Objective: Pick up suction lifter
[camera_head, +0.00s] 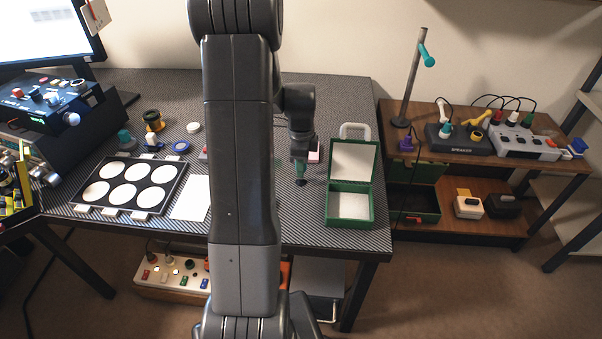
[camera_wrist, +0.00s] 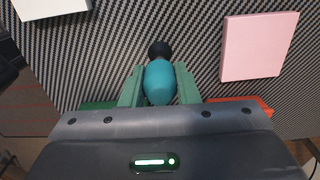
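The suction lifter (camera_wrist: 159,82) has a teal bulb and a black cup at its far end. In the wrist view it lies between the two green fingers of my gripper (camera_wrist: 159,76), one on each side and very close to the bulb. I cannot tell whether the fingers press on it. In the head view my gripper (camera_head: 301,168) points down at the dark patterned table mat. The black cup (camera_head: 301,182) shows just below the fingertips, at or near the mat. The bulb is mostly hidden there by the fingers.
An open green box (camera_head: 349,222) stands just right of my gripper. A pink pad (camera_wrist: 258,47) lies close by. To the left are a white sheet (camera_head: 190,198) and a tray of white discs (camera_head: 176,202). A side bench (camera_head: 545,165) with devices stands further right.

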